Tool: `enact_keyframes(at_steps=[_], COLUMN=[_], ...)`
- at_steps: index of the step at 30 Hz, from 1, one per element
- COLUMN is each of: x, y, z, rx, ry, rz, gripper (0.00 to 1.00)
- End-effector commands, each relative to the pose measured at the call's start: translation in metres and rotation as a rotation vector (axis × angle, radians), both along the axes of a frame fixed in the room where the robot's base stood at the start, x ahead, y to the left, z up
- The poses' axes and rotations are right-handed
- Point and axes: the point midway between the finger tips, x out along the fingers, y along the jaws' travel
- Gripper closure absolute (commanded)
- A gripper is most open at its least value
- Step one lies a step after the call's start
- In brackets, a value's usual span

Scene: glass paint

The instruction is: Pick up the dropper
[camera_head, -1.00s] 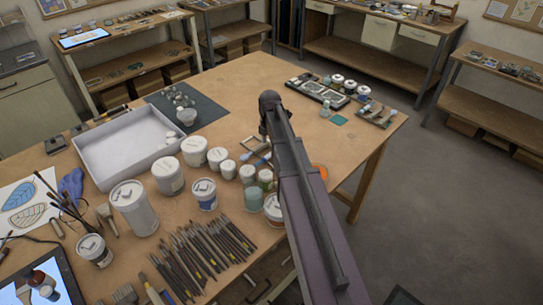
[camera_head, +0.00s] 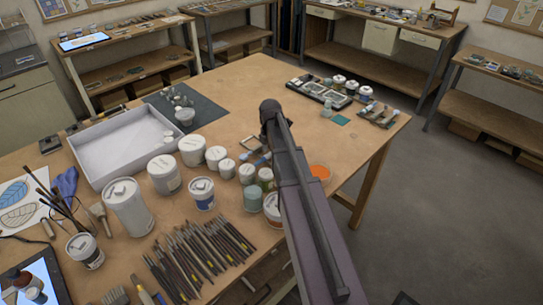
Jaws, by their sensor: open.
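My arm (camera_head: 312,215) reaches up from the lower right over the workbench. Its dark upper end (camera_head: 270,112) is above the bench, past the paint jars. My gripper's fingers do not show; they may be hidden behind the arm. A small pale-blue item (camera_head: 263,158) lies on the bench just left of the arm, partly hidden by it. It may be the dropper, but it is too small to tell.
White paint jars (camera_head: 128,206) stand left of the arm, with several brushes (camera_head: 200,250) in front. A white tray (camera_head: 88,168) is further left. An orange dish (camera_head: 320,172) is right of the arm. The bench's back middle (camera_head: 240,88) is clear.

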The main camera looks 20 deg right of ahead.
Motion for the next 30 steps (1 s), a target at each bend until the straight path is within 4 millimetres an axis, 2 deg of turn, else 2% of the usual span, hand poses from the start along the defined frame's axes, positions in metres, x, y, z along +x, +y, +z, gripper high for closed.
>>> enact_keyframes(at_steps=[11,14,18,19,30], x=[-0.0001,-0.0002,-0.0001,0.0,0.0], y=[-0.0004,-0.0004,-0.0005,-0.0004,-0.0004], z=[0.0002,0.0002,0.0002,0.0002,0.0005], rx=[0.0,0.0,0.0,0.0,0.0], ry=[0.0,0.0,0.0,0.0,0.0], rz=[-0.001,-0.001,-0.001,-0.001,-0.001], gripper=[0.29,0.52,0.94,1.0,1.0])
